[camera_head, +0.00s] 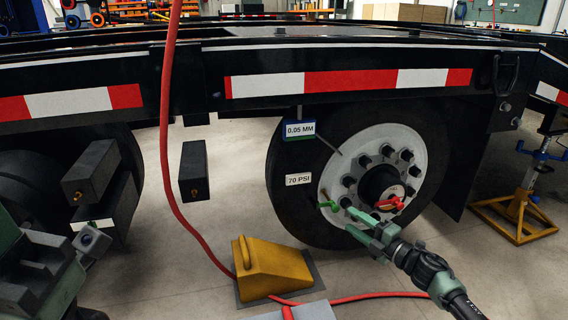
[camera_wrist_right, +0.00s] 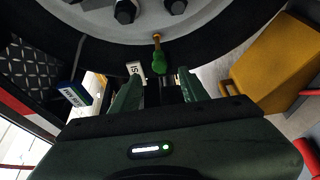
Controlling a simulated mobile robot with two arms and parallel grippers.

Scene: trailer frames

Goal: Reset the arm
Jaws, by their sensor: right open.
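My right arm reaches in from the lower right in the head view. Its green gripper (camera_head: 352,222) is in front of the lower part of the trailer wheel (camera_head: 400,143), with its fingers apart. In the right wrist view, the gripper (camera_wrist_right: 158,88) is open. A green piece with an orange tip (camera_wrist_right: 157,52) shows just beyond the gap between the fingers; it also shows by the wheel rim in the head view (camera_head: 328,205). Green and dark parts of my left arm show at the lower left; no clear left fingertips can be made out.
A yellow wheel chock (camera_head: 270,270) stands on the floor left of the wheel. A red hose (camera_head: 167,150) hangs in front of the trailer frame (camera_head: 350,83) and runs along the floor. A red handle (camera_head: 390,203) is at the hub. A yellow jack stand (camera_head: 515,215) is at right.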

